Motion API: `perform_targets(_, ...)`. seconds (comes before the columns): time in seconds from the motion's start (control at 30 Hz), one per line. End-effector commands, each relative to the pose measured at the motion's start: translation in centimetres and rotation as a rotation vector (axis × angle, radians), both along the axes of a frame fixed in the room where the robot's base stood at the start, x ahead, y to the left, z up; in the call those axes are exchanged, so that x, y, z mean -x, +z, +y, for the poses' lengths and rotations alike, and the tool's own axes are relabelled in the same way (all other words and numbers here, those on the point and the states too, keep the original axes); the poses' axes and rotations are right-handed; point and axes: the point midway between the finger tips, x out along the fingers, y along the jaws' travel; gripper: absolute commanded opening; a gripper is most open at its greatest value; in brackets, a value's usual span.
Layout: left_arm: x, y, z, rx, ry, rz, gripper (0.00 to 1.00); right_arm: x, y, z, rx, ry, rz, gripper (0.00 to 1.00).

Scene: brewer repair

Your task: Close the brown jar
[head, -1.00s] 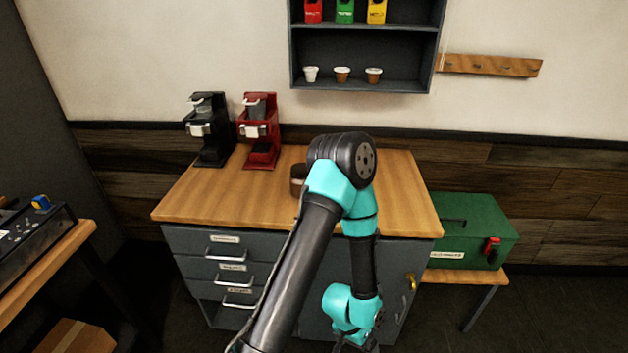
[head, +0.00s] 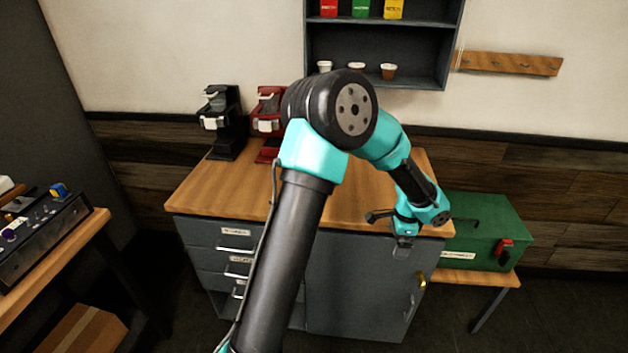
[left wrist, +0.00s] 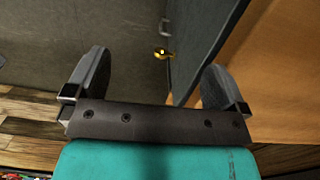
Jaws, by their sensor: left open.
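The brown jar does not show in either view now; my left arm covers the part of the wooden countertop (head: 230,190) where a dark brown round thing showed earlier. My left gripper (head: 385,235) is at the front right edge of the countertop in the head view. In the left wrist view, its two fingers (left wrist: 153,85) are spread apart with nothing between them. My right gripper is in neither view. No lid can be made out.
A black brewer (head: 222,125) and a red brewer (head: 267,125) stand at the back left. A grey cabinet (head: 350,285) with a gold handle (left wrist: 162,53) is below. A green toolbox (head: 485,230) stands at right. A wall shelf (head: 375,45) holds small cups.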

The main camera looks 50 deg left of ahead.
Motion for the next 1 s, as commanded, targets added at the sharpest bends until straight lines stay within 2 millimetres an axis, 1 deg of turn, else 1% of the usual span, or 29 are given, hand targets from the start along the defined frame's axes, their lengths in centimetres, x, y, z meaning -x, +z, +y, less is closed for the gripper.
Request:
perform_targets(0.03, -0.5, 1.4, 0.5, -0.026, -0.017, -0.007, 1.0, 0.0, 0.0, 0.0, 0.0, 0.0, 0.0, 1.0)
perform_targets(0.13, -0.9, 1.3, 2.2, -0.097, -0.072, 0.038, 1.0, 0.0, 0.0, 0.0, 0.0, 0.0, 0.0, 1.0)
perform_targets(0.27, -1.5, 1.5, 4.7, -0.202, -0.145, 0.098, 1.0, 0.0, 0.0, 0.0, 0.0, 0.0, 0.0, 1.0)
perform_targets(0.43, -2.7, 2.5, 8.8, -0.384, -0.247, 0.201, 1.0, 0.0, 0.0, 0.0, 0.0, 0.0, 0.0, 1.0)
perform_targets(0.57, -4.0, 4.0, 12.4, -0.556, -0.32, 0.3, 1.0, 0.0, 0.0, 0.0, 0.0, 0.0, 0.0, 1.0)
perform_targets(0.6, -4.3, 4.6, 13.5, -0.612, -0.339, 0.333, 1.0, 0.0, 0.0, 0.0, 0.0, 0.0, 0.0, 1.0)
perform_targets(0.7, -5.3, 6.2, 15.8, -0.744, -0.375, 0.411, 1.0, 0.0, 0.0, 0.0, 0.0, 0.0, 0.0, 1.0)
perform_targets(0.83, -6.2, 8.1, 17.8, -0.879, -0.398, 0.492, 1.0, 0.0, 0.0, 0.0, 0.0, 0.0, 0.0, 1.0)
perform_targets(1.0, -6.7, 9.3, 18.7, -0.963, -0.406, 0.542, 1.0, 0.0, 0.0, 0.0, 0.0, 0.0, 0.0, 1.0)
